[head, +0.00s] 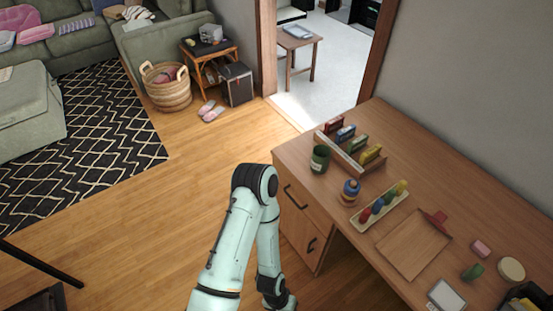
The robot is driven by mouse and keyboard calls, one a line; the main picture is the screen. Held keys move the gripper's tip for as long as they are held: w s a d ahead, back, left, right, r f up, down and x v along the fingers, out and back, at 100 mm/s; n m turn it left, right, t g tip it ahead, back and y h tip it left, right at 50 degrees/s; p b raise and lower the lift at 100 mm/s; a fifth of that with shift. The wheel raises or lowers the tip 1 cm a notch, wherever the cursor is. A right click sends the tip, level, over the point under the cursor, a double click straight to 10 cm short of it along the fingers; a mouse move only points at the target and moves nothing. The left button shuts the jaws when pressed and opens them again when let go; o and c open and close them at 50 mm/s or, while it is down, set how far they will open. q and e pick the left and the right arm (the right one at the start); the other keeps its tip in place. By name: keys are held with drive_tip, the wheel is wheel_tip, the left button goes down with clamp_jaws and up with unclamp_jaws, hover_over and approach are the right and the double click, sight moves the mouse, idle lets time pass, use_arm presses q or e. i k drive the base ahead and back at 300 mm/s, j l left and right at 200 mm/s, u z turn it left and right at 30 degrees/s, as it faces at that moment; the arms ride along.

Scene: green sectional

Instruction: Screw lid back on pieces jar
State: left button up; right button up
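A small blue jar or bottle (349,192) with an orange-brown band stands upright on the wooden desk (400,262). I cannot tell whether it is the pieces jar or whether its top is covered. A dark green cup-like container (319,159) stands near the desk's left edge. A round, flat, pale tan disc (511,269) lies at the right; it may be a lid. A pale tray (361,219) holds several coloured pieces beside the blue jar. One of my arms rises left of the desk and bends down again; its gripper is out of view, as is the other arm.
A wooden rack (350,162) with small coloured boxes stands at the desk's back left. A clipboard (414,245), pink block (481,248), green item (472,272) and white-faced frame (447,296) lie nearby. A basket (166,90) stands across the open floor.

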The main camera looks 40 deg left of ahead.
sight(319, 165)
drive_tip(key=u, duration=0.95)
